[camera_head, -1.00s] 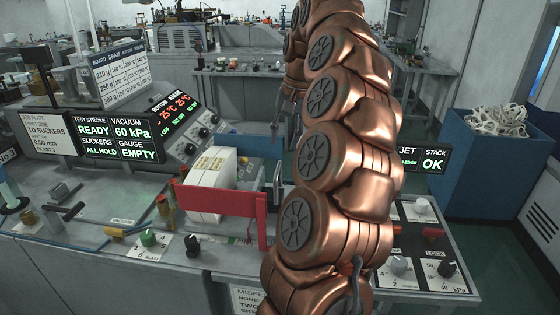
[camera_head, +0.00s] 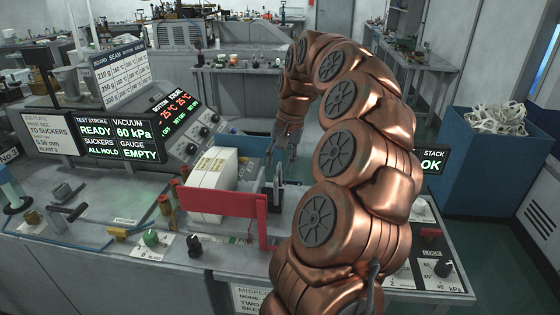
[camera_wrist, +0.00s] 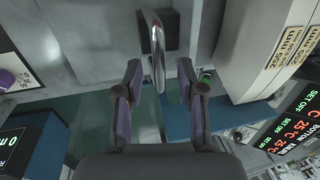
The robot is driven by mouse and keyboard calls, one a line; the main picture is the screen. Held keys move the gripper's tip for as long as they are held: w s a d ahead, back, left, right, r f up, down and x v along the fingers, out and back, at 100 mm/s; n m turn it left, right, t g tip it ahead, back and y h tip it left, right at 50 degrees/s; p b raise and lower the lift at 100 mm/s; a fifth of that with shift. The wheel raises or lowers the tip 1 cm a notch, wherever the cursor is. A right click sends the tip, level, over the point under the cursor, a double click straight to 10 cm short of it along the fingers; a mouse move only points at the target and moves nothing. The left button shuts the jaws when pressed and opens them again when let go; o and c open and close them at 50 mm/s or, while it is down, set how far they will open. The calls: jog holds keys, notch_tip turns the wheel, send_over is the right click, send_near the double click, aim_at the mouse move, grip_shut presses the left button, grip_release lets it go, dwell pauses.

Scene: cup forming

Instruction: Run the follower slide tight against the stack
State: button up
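The stack looks like a white block (camera_head: 213,168) in the feeder, behind a red front bar (camera_head: 228,204). It seems to be the pale block (camera_wrist: 262,45) at upper right in the wrist view. The follower slide appears to be the upright dark plate with a metal handle (camera_head: 277,184), right of the stack and apart from it. In the wrist view the bright handle loop (camera_wrist: 154,45) stands on a dark plate. My gripper (camera_head: 283,150) is above the handle. Its fingers (camera_wrist: 160,72) are open, one on each side of the loop; contact cannot be told.
A blue panel (camera_head: 255,148) stands behind the stack. Screens (camera_head: 116,138) and knobs line the left of the bench. A green knob (camera_head: 151,238) and a black knob (camera_head: 194,245) sit in front. A blue bin (camera_head: 488,165) stands at right.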

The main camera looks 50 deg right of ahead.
jog(key=shift+f, duration=0.25)
grip_shut()
jog(key=shift+w+a, duration=0.1)
jog(key=shift+w, duration=0.05)
dwell(0.5)
